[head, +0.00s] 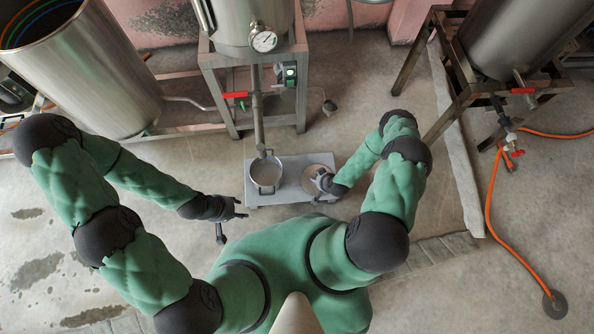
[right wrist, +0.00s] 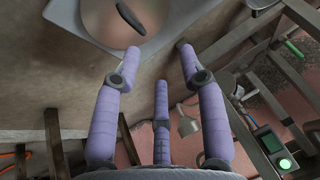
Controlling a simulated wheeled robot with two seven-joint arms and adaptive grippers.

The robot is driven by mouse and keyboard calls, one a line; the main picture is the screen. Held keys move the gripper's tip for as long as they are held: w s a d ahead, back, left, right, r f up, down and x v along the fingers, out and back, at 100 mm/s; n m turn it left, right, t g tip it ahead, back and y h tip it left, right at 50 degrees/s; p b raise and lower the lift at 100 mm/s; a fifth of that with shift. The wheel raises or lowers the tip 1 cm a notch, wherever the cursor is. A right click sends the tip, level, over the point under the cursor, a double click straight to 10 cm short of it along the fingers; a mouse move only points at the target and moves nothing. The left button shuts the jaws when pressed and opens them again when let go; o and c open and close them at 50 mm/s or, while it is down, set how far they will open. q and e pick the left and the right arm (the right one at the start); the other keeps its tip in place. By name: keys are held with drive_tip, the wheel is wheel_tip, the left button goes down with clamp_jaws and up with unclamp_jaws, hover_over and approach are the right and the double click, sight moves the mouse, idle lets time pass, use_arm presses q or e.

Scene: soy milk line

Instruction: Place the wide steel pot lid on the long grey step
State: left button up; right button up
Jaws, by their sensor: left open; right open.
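The wide steel pot lid (head: 320,162) lies flat on the right part of the long grey step (head: 290,198). In the right wrist view the lid (right wrist: 165,22) shows at the top with a dark handle, over a pale grey edge of the step (right wrist: 62,14). My right gripper (head: 321,181) is by the lid's near side and hides part of it. Its fingers (right wrist: 158,55) are spread, with nothing between them. My left gripper (head: 234,216) is open and empty, left of the step's near corner.
A steel pot (head: 266,174) with side handles stands on the step, left of the lid, under the outlet pipe (head: 259,125) of a tank. A steel stand (head: 221,100) is behind. An orange hose (head: 490,205) lies on the right floor.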

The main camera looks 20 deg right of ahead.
drive_tip(key=a+r+g+y, duration=0.25)
drive_tip(key=a+r, duration=0.75)
drive_tip(key=r, duration=0.5)
drive_tip(key=s+a+r+g, duration=0.1)
drive_tip(key=s+a+r, duration=0.1)
drive_tip(key=s+r, duration=0.2)
drive_tip(key=s+a+r+n+g, duration=0.1)
drive_tip(key=s+a+r+g, duration=0.1)
drive_tip(key=r, duration=0.5)
drive_tip(key=s+a, duration=0.1)
drive_tip(key=s, duration=0.1)
drive_tip(key=shift+s+a+y, duration=0.25)
drive_tip(key=shift+s+y, duration=0.1)
drive_tip(key=shift+s, duration=0.05)
